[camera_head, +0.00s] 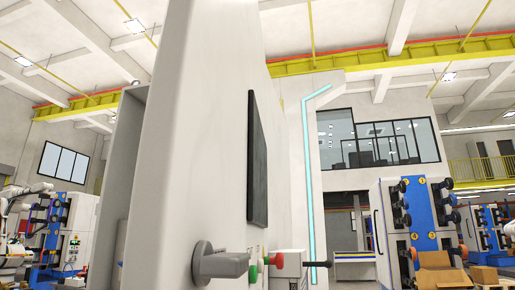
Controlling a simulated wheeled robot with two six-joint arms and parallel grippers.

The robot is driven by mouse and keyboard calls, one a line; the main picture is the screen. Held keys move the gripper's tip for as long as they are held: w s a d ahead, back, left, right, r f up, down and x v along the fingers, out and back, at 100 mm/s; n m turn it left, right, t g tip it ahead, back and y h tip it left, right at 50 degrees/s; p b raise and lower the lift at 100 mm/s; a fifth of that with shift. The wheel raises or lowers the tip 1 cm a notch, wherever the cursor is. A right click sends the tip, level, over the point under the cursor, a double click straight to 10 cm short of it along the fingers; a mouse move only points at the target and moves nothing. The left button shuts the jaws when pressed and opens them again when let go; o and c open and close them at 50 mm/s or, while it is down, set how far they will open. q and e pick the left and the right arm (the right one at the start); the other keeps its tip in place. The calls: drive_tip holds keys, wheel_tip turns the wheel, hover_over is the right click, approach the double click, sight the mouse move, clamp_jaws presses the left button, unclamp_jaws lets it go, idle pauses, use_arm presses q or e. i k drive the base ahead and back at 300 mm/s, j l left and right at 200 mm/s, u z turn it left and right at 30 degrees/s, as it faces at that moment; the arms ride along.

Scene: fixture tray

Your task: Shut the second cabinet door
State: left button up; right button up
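A large white cabinet door (205,130) stands upright very close in front of me and fills the middle of the view, seen at a steep angle. It bears a dark flat panel (257,160), a grey rotary handle (220,263) low down, and small green (253,273) and red (265,259) buttons. Behind its left edge a grey, box-like cabinet part (127,160) shows, with a gap between them. I cannot tell which door is the second one. The door's lower part is cut off by the frame. Neither of my grippers is in view.
A small grey box (288,265) with a black-tipped rod sticks out right of the buttons. A blue and white machine with black knobs (415,225) stands at the right, with cardboard boxes (440,272) before it. More machines stand at the far left (75,235).

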sight(201, 171)
drive_tip(key=k+l+u, duration=0.1)
drive_tip(key=k, duration=1.1)
